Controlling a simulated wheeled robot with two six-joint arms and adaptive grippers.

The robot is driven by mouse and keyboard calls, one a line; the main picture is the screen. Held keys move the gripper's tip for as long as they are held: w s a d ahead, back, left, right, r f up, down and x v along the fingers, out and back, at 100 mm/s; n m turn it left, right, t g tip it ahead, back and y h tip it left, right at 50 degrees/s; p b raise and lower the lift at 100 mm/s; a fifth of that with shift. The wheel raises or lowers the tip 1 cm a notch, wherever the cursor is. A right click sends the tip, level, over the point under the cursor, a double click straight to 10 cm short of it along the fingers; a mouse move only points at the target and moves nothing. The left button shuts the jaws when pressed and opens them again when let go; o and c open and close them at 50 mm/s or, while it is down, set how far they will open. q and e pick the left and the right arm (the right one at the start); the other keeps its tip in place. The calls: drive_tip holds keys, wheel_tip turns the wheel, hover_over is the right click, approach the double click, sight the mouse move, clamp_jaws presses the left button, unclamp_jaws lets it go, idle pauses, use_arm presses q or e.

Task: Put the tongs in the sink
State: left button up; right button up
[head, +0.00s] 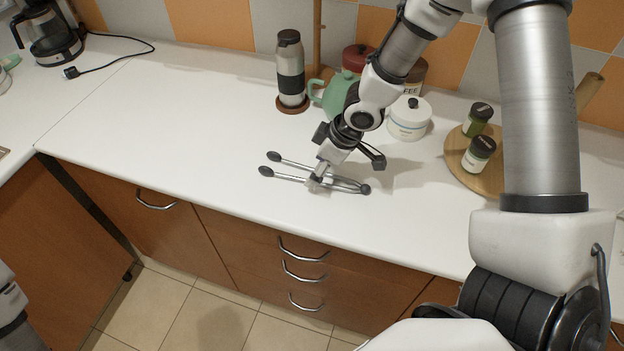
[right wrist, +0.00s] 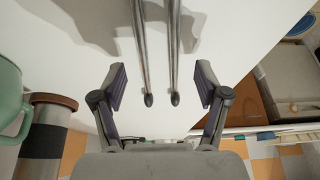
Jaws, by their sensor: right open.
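The tongs (head: 291,178) lie on the white counter near its front edge. Their two dark oval tips point left and their dark joined end points right. My right gripper (head: 348,150) is above and beside them, coming down from the upper right. In the right wrist view the two metal arms of the tongs (right wrist: 173,45) run between the spread fingers of my right gripper (right wrist: 160,75), with a gap on each side. That gripper is open and holds nothing. I cannot make out the sink. A bit of my left arm shows at the lower left, but not its gripper.
A steel flask (head: 290,75), green teapot (head: 337,98) and white jar (head: 409,120) stand behind the tongs. A round wooden board (head: 460,166) with two small jars is on the right. A coffee maker (head: 50,38) stands far left. The counter left of the tongs is clear.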

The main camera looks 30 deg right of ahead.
drive_tip(key=shift+w+f, duration=0.25)
drive_tip(key=shift+f, duration=0.45)
drive_tip(key=shift+a+r, duration=0.1)
drive_tip(key=shift+a, duration=0.05)
drive_tip(key=shift+c, duration=1.1)
clamp_jaws()
